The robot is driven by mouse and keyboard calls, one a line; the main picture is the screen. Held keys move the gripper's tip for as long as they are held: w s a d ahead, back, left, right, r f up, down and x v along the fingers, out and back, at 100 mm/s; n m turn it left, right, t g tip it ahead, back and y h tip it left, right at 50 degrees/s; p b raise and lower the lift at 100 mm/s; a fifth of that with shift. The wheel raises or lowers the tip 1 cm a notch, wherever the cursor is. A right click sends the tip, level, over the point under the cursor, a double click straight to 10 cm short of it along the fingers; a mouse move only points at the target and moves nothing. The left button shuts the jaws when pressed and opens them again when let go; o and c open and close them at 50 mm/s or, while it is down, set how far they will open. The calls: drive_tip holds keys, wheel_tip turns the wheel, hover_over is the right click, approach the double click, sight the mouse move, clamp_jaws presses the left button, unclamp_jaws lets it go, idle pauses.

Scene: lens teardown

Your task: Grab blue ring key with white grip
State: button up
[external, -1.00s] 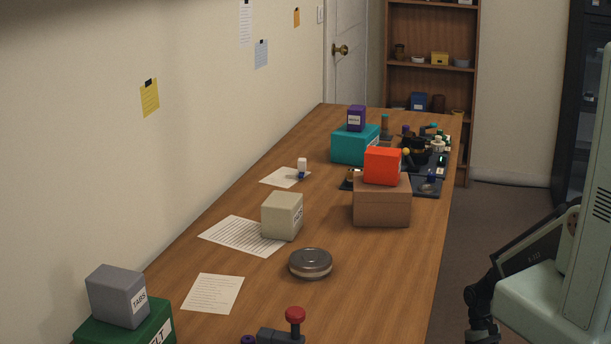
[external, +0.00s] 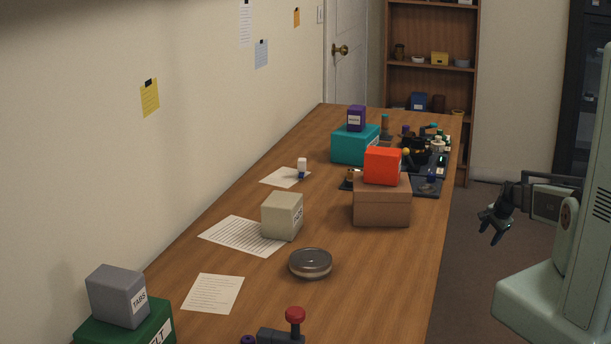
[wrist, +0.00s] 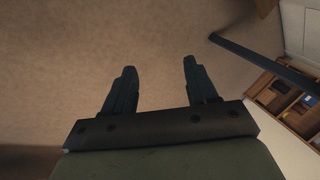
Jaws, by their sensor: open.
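A small key with a white grip and a blue lower part (external: 302,168) stands on a sheet of paper toward the left side of the table. Its ring shape is too small to make out. My gripper (external: 493,229) is off the right side of the table, over the floor, far from the key. In the wrist view my gripper (wrist: 158,80) has its two fingers apart with nothing between them. The key does not show in the wrist view.
On the wooden table (external: 350,290), a brown box (external: 381,203) with a red box (external: 382,166) on it stands between my gripper and the key. A beige box (external: 282,216), round tin (external: 310,263) and teal box (external: 352,145) also stand there. The table's right edge is nearest my arm.

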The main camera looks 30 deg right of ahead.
drive_tip(key=w+d+r+m+t+h, duration=0.2)
drive_tip(key=w+d+r+m, duration=0.15)
drive_tip(key=d+r, duration=0.6)
drive_tip(key=w+d+r+m+t+h, duration=0.1)
drive_tip(key=w+d+r+m+h, duration=0.2)
drive_tip(key=d+r, duration=0.65)
drive_tip(key=w+a+r+t, duration=0.1)
drive_tip(key=w+a+r, duration=0.2)
drive_tip(key=w+r, duration=0.35)
wheel_tip(320, 180, up, 14)
drive_tip(key=n+g+y, duration=0.6)
drive_tip(key=n+g, duration=0.3)
drive_tip(key=n, duration=0.8)
hover_over(302, 159)
drive_tip(key=f, duration=0.8)
drive_tip(key=shift+w+d+f, duration=0.15)
drive_tip(key=shift+w+d, duration=0.1)
drive_tip(key=shift+w, duration=0.05)
drive_tip(key=shift+s+a+f, duration=0.1)
drive_tip(key=shift+f, duration=1.2)
drive_tip(key=shift+s+a+f, duration=0.1)
drive_tip(key=shift+f, duration=1.15)
